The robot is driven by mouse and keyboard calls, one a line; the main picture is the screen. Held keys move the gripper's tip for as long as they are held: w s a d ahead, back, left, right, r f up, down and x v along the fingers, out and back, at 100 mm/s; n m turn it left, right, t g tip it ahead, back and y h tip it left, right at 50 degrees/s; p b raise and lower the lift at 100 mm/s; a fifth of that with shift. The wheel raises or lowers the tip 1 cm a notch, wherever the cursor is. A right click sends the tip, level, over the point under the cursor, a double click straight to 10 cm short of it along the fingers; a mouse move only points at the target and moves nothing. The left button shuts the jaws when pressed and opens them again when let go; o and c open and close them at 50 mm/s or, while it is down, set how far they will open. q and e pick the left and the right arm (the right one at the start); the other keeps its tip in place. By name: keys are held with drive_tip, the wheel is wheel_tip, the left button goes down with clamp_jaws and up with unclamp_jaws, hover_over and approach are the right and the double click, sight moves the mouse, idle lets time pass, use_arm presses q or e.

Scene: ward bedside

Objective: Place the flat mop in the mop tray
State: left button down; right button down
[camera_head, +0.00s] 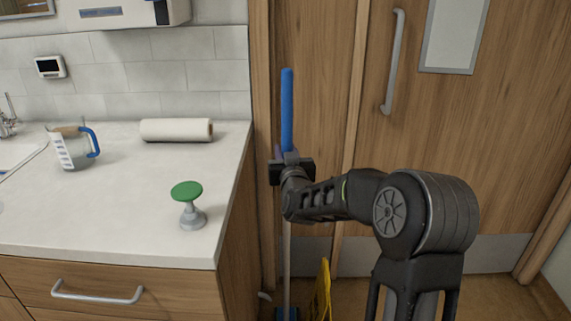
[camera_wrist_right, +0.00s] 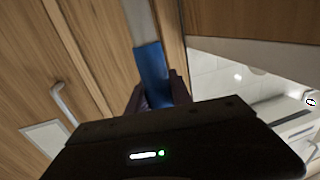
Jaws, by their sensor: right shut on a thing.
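The flat mop (camera_head: 287,110) stands about upright beside the counter's right end, with a blue grip on top and a pale pole below. My right gripper (camera_head: 290,160) is shut around the mop's handle near the lower part of the blue grip. In the right wrist view the blue grip (camera_wrist_right: 152,72) lies between the fingers. My left gripper is not in view. I cannot make out the mop tray.
The counter (camera_head: 120,215) on the left holds a jug (camera_head: 72,148), a paper roll (camera_head: 176,130) and a green-topped stand (camera_head: 187,205). A yellow floor sign (camera_head: 321,292) stands just right of the mop. A wooden door (camera_head: 480,140) is behind.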

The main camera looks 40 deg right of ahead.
wheel_tip(320, 180, down, 3)
drive_tip(key=shift+f, duration=0.2)
drive_tip(key=c, duration=1.1)
unclamp_jaws()
drive_tip(key=shift+c, duration=0.2)
drive_tip(key=shift+s, duration=0.1)
drive_tip(key=v, duration=1.2)
